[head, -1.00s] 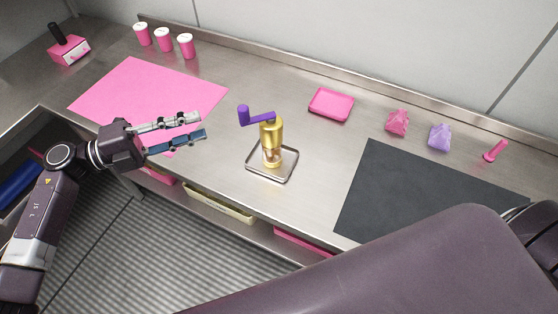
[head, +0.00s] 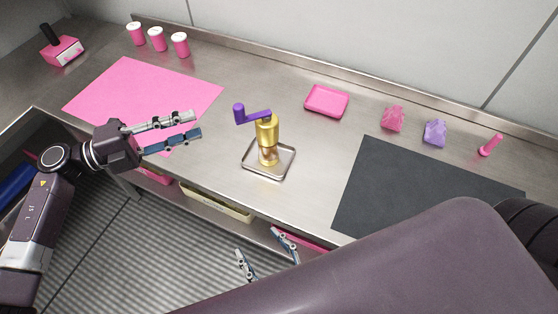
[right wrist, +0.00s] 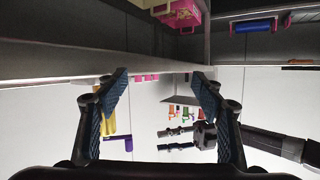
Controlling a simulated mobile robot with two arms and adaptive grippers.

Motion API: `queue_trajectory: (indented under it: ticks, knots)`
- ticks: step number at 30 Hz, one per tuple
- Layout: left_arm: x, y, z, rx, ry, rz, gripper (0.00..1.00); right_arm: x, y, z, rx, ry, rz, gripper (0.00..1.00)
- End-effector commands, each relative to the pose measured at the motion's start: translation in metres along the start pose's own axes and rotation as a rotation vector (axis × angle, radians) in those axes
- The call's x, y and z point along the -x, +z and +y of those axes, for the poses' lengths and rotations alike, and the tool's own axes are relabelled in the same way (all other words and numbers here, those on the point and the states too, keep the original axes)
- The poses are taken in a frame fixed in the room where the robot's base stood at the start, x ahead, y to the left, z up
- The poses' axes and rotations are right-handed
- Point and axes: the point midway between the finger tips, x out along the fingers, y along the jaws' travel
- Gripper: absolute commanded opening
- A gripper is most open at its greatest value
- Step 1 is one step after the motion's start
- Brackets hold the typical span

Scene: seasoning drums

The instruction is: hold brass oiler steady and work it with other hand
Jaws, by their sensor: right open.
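The brass oiler (head: 267,132), a gold cylinder with a purple crank handle (head: 251,115), stands upright on a small metal tray (head: 282,175) on the counter. My left gripper (head: 195,125) is open and empty, left of the oiler and over the pink mat's edge, with its fingers pointing right. My right gripper (head: 257,242) is open and empty, in front of the counter edge and apart from the oiler. In the right wrist view its two fingers (right wrist: 160,78) are wide apart. A gold and purple shape, partly behind the left finger there, looks like the oiler (right wrist: 109,115).
A pink mat (head: 130,95) lies left and a dark mat (head: 400,185) right. A pink tray (head: 326,101), two small bags (head: 435,133) and a pink peg (head: 490,145) stand behind. Bins (head: 215,203) sit under the counter edge. My right arm covers the lower right.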

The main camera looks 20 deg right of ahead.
Motion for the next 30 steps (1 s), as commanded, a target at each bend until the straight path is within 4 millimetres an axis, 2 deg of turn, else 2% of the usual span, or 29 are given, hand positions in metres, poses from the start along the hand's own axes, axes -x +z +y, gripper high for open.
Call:
queue_trajectory:
  ticks: [2,3,9,15,23,30]
  knots:
    - [0.000,0.000,0.000,0.000,0.000,0.000,0.29,0.001,-0.029,0.009,-0.026,0.033,0.031,0.62]
    - [0.000,0.000,0.000,0.000,0.000,0.000,0.29,-0.010,-0.039,0.022,-0.020,0.059,0.062,0.62]
    - [0.000,0.000,0.000,0.000,0.000,0.000,0.29,-0.057,-0.082,0.079,0.009,0.148,0.207,0.62]
    - [0.000,0.000,0.000,0.000,0.000,0.000,0.29,-0.083,-0.120,0.120,0.020,0.209,0.313,0.62]
    - [0.000,0.000,0.000,0.000,0.000,0.000,0.29,-0.102,-0.137,0.136,0.023,0.228,0.347,0.62]
    - [0.000,0.000,0.000,0.000,0.000,0.000,0.29,-0.136,-0.149,0.144,0.023,0.227,0.347,0.62]
